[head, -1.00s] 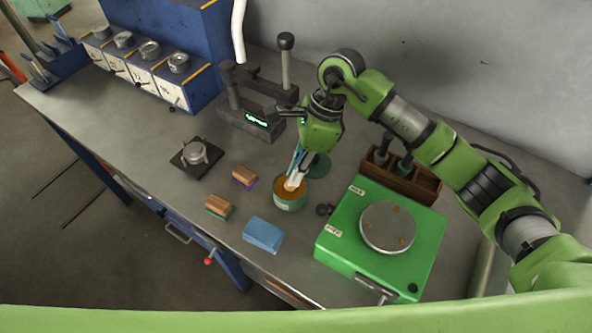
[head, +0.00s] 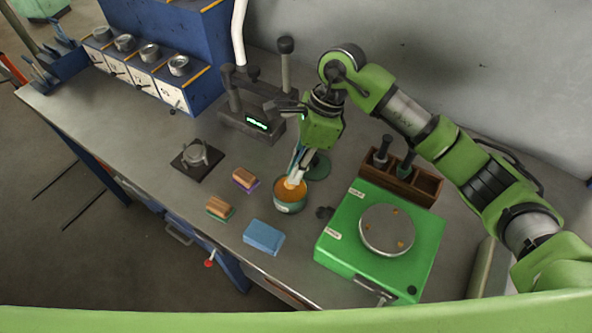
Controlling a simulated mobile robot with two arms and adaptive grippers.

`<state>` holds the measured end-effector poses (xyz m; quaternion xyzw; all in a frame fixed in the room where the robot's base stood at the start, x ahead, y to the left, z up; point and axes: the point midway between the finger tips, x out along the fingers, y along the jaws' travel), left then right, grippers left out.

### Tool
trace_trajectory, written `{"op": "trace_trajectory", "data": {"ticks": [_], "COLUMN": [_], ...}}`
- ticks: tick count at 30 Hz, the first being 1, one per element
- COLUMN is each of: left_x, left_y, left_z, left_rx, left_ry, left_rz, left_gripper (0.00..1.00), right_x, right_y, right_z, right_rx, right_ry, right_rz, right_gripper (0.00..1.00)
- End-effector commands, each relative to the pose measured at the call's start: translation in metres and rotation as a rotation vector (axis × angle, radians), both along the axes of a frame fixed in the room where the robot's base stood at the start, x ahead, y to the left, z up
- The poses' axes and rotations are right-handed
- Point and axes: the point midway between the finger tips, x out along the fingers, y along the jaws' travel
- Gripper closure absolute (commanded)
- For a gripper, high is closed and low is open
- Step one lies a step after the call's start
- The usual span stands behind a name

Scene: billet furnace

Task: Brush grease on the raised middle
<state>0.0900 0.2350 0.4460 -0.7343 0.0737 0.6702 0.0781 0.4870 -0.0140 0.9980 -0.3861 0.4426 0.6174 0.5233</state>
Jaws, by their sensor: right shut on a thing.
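My right gripper (head: 299,150) points down over the bench and is shut on a brush (head: 293,179), whose handle is mostly hidden by the fingers. A round metal piece with a raised middle (head: 195,154) sits on a dark square plate (head: 190,172) to the left, apart from the gripper. My left gripper is not in view.
A green box (head: 336,264) with a round metal disc (head: 386,229) stands at right, before a brown wooden rack (head: 425,185). Two wooden-backed brushes (head: 245,178) and a blue block (head: 263,236) lie near the tin. A dark press (head: 250,122) stands behind.

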Motion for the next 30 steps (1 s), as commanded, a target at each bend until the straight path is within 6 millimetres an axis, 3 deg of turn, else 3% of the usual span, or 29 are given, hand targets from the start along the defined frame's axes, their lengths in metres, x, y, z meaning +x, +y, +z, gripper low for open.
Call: {"op": "trace_trajectory", "data": {"ticks": [16, 30], "left_x": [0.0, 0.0], "left_y": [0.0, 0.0], "left_z": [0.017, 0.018], "left_rx": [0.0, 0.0], "left_ry": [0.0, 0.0], "left_rz": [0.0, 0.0], "left_gripper": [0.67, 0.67], "right_x": [0.001, 0.001], "right_y": [0.0, 0.0], "right_z": [0.047, 0.05], "right_rx": [0.001, 0.001], "right_ry": [-0.002, -0.002], "right_rz": [0.001, 0.001], "right_gripper": [1.0, 1.0]}}
